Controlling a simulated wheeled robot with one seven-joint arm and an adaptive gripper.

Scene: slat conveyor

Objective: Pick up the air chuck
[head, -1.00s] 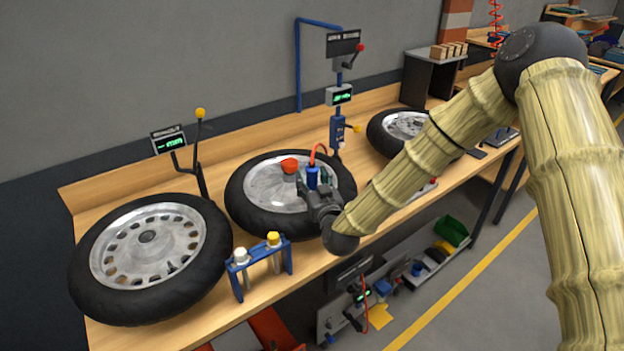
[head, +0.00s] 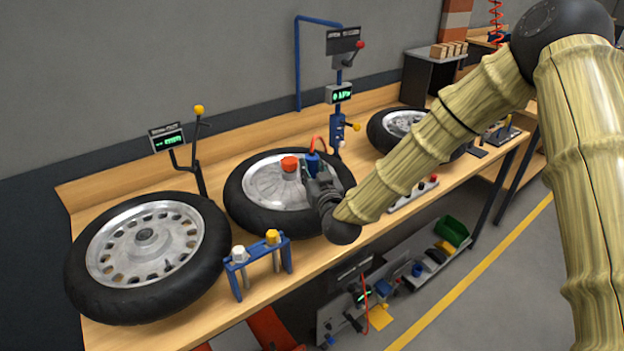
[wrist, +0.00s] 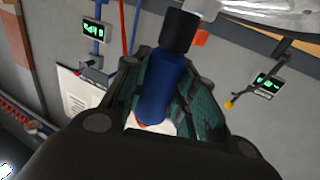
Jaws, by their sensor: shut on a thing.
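The air chuck (head: 313,161) is a blue cylinder with a red hose at its top, over the middle wheel (head: 264,213) in the head view. My gripper (head: 316,178) is shut around it and partly hides it. In the wrist view the chuck's blue body (wrist: 163,86) sits between the teal pads of my gripper (wrist: 165,98), with a black collar and a pale metal end beyond. From the head view I cannot tell how far the chuck is from the wheel.
A blue rack (head: 238,264) with white and yellow caps is at the bench front. A large wheel (head: 83,257) lies left. A blue post (head: 338,128) with a display stands behind.

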